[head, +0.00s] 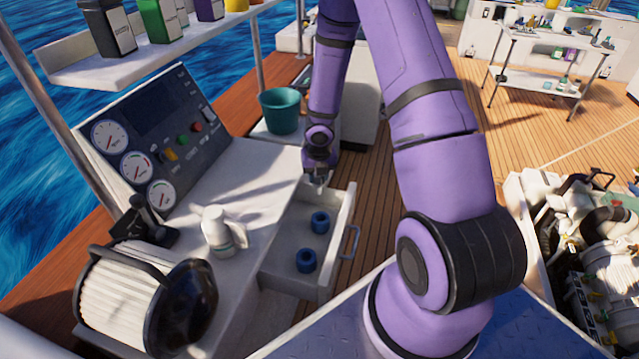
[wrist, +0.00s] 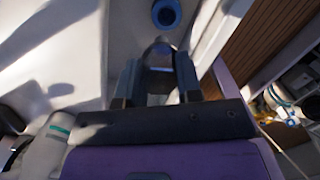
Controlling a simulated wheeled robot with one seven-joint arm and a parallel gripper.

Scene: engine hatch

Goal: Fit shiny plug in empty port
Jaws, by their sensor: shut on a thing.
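My gripper (head: 317,180) is over the far end of an open white drawer (head: 285,268). In the wrist view my gripper (wrist: 157,66) has its two dark fingers on either side of a shiny silver-grey piece (wrist: 159,47), which looks like the shiny plug and is held between them. Two blue ring-shaped pieces, a farther one (head: 320,222) and a nearer one (head: 306,260), lie in the drawer. One blue piece (wrist: 166,13) shows beyond the fingertips in the wrist view. A white engine (head: 600,255) is at the right; I cannot make out an empty port on it.
A control console with gauges (head: 137,166) and a white bottle (head: 217,232) stand left of the drawer. A teal bucket (head: 281,110) is behind it. A shelf (head: 150,48) hangs at upper left.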

